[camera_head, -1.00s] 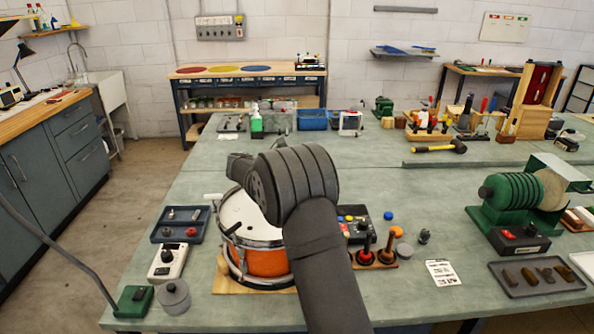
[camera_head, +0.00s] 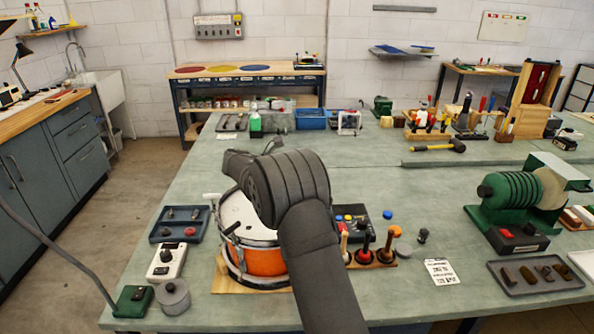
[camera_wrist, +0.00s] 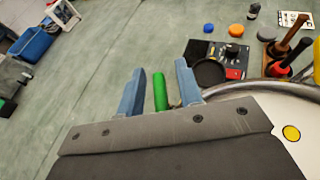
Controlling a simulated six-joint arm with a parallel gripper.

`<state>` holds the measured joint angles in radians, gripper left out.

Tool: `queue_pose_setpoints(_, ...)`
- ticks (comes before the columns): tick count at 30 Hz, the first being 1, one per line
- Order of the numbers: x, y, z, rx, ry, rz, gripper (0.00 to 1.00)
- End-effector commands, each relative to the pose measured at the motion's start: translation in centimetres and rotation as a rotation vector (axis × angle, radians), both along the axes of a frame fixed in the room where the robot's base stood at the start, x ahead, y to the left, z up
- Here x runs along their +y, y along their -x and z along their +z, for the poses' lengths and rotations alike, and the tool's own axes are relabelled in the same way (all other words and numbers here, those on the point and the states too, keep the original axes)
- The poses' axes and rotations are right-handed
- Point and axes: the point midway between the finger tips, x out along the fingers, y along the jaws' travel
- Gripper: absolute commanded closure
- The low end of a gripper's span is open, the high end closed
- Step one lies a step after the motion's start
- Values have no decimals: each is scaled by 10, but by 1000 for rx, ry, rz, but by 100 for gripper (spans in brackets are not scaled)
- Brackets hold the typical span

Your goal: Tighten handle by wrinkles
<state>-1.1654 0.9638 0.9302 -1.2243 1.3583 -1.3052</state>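An orange drum (camera_head: 262,262) with a white head and metal rim stands on a wooden board in the head view, partly hidden by my arm. A dark handle (camera_head: 232,228) sticks out at its left rim. In the wrist view the drum's pale rim and head (camera_wrist: 300,112) show at the lower right. My gripper (camera_wrist: 160,68) has two blue fingers spread apart. A green rod-like piece (camera_wrist: 160,93) stands between them with a gap on each side; what it is fixed to is hidden. In the head view the fingers are hidden. No wrinkles on the drumhead can be made out.
A black control box (camera_wrist: 222,62) with a dark round dish and a wooden rack of handled tools (camera_head: 371,257) stand right of the drum. A tray (camera_head: 180,224) and a white box (camera_head: 166,262) stand left. The bench behind the drum is mostly clear.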

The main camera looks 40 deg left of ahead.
Motion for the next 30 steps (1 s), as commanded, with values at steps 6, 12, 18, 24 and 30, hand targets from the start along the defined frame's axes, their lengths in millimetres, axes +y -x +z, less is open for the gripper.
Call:
queue_pose_setpoints(6, 0, 1, 0, 1, 0, 0, 67)
queue_pose_setpoints(12, 7, 20, 8, 1, -1, 3, 67)
queue_pose_setpoints(18, 20, 61, 27, 0, -3, 4, 67)
queue_pose_setpoints(24, 33, 105, 45, 1, -1, 3, 67)
queue_pose_setpoints(30, 43, 137, 59, 0, -1, 2, 67)
